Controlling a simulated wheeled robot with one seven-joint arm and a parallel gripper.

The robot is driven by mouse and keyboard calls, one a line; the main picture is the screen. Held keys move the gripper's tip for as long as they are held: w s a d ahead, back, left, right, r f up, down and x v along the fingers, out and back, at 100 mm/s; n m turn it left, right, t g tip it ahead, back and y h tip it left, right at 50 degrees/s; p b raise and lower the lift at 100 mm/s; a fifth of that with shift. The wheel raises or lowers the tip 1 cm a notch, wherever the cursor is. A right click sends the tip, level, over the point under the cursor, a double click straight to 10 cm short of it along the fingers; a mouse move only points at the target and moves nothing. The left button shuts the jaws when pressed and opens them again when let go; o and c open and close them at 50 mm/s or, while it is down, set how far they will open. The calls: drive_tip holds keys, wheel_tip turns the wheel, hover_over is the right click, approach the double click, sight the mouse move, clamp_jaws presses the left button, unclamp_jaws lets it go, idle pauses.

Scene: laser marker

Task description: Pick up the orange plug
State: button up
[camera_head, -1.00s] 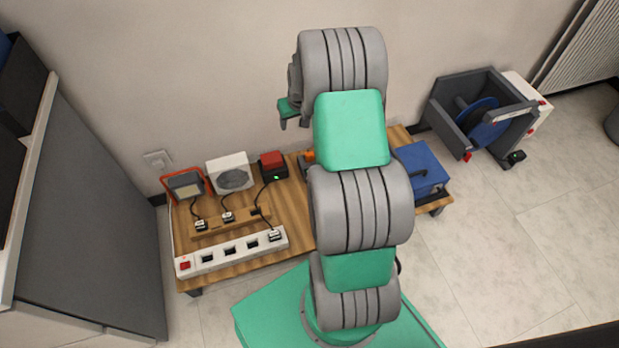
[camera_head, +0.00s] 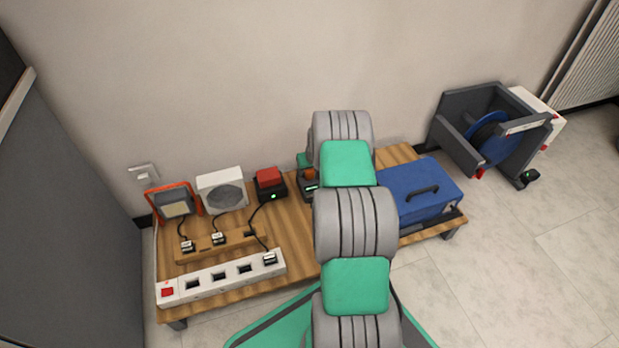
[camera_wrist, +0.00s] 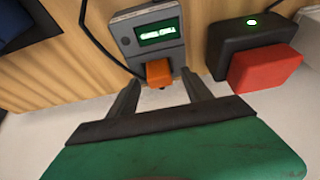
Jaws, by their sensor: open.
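The orange plug (camera_wrist: 159,73) shows in the wrist view as a small orange block at the near end of a grey device (camera_wrist: 152,25) with a lit green display. In the head view the plug (camera_head: 309,174) is a small orange spot by the device (camera_head: 308,188), partly hidden by my arm. My gripper (camera_wrist: 160,79) is open, with one finger on each side of the plug in the wrist picture. I cannot tell whether the fingers touch it. In the head view my arm mostly hides the gripper.
A black box with a red top (camera_head: 270,183) stands close left of the device in the head view. A blue case (camera_head: 423,190) is to the right. A white power strip (camera_head: 220,279) lies along the front of the wooden table (camera_head: 296,219), with cables behind it.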

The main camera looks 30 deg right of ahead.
drive_tip(key=shift+c, duration=0.5)
clamp_jaws()
